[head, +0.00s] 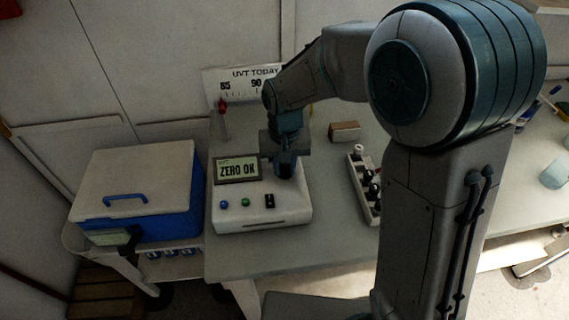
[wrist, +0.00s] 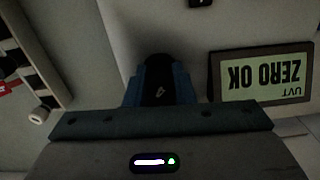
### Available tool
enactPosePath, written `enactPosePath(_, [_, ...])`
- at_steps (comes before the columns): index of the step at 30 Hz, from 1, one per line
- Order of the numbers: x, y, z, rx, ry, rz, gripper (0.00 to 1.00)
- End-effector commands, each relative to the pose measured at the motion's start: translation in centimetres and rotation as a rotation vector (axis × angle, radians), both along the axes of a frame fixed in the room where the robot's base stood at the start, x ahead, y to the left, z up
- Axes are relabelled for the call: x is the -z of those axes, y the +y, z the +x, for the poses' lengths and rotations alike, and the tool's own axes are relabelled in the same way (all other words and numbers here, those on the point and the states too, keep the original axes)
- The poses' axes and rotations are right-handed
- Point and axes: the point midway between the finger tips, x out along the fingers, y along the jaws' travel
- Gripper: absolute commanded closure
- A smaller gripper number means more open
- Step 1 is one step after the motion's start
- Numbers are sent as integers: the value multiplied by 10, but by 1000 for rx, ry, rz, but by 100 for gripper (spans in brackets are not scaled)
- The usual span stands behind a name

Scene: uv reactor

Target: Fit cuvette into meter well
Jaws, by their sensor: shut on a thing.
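The white meter (head: 262,213) stands on the table with its display (head: 237,170) reading "ZERO OK". The display also shows upside down in the wrist view (wrist: 264,75). My gripper (head: 286,168) points down over the meter's upper right, just right of the display. In the wrist view my gripper (wrist: 160,88) is shut on a dark-topped piece, the cuvette (wrist: 158,78), with a small pale mark on its top. The cuvette's lower body and the well are hidden beneath the gripper, so I cannot tell whether the cuvette is inside the well.
A rack (head: 358,187) with several dark-topped pieces stands right of the meter. A small brown block (head: 345,131) lies behind it. A red-topped upright item (head: 222,106) and a scale sign (head: 240,82) are at the back. A blue cooler (head: 165,215) stands left. The table front is clear.

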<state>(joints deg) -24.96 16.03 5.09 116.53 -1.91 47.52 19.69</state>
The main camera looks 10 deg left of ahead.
Motion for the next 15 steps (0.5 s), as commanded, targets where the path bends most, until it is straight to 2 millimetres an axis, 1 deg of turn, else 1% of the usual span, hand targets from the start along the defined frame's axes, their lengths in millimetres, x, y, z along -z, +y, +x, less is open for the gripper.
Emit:
enactPosePath(3, [4,0,0,0,0,0,100])
enactPosePath(4, [4,0,0,0,0,0,75])
enactPosePath(5, [3,0,0,0,0,0,66])
enactPosePath(6, [3,0,0,0,0,0,55])
enactPosePath(7, [3,0,0,0,0,0,52])
enactPosePath(15, [2,0,0,0,0,0,52])
